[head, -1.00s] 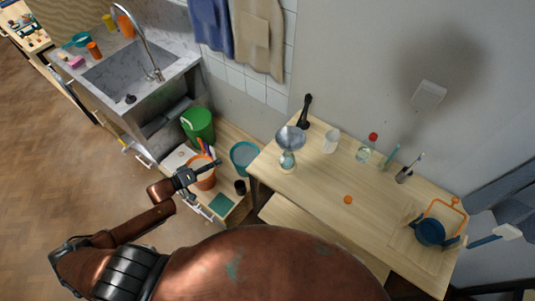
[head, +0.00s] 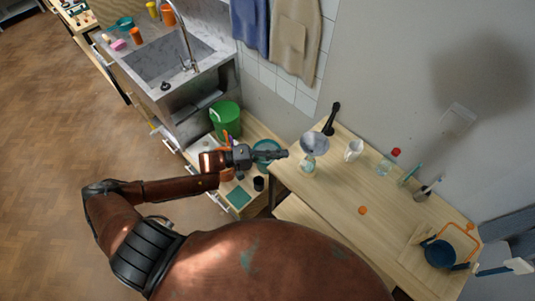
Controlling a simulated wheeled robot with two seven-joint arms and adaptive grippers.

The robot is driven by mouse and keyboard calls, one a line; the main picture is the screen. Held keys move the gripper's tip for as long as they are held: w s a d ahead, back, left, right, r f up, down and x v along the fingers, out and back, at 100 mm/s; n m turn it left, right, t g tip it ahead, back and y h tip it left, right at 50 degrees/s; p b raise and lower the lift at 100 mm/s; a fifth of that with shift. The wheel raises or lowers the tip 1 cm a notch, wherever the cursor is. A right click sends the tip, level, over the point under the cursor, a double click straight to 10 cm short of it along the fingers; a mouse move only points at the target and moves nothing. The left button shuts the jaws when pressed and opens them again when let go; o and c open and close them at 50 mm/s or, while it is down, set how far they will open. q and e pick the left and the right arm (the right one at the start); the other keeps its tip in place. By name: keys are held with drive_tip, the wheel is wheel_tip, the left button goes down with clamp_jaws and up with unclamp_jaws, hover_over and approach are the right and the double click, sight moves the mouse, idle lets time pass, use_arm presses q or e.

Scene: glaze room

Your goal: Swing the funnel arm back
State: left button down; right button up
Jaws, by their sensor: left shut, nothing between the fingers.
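A grey metal funnel (head: 314,143) sits over a small glass jar (head: 308,166) near the left end of the wooden table (head: 335,200). A black stand (head: 331,119) rises just behind the funnel; whether an arm links the two is too small to tell. My left gripper (head: 284,154) is shut and empty. It points right, with its tips a little left of the funnel and jar and apart from them in the picture. My right gripper is not in view.
On the table stand a white mug (head: 353,150), a red-capped bottle (head: 386,162), an orange ball (head: 362,210) and a blue pot (head: 438,253). A green bin (head: 226,117) and teal bucket (head: 267,151) stand left of it. The table's middle front is fairly clear.

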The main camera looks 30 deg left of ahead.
use_arm(q)
drive_tip(key=d, duration=0.2)
drive_tip(key=d+p, duration=0.1)
drive_tip(key=d, duration=0.1)
drive_tip(key=shift+s+f, duration=0.2)
drive_tip(key=shift+s, duration=0.15)
drive_tip(key=shift+d, duration=0.1)
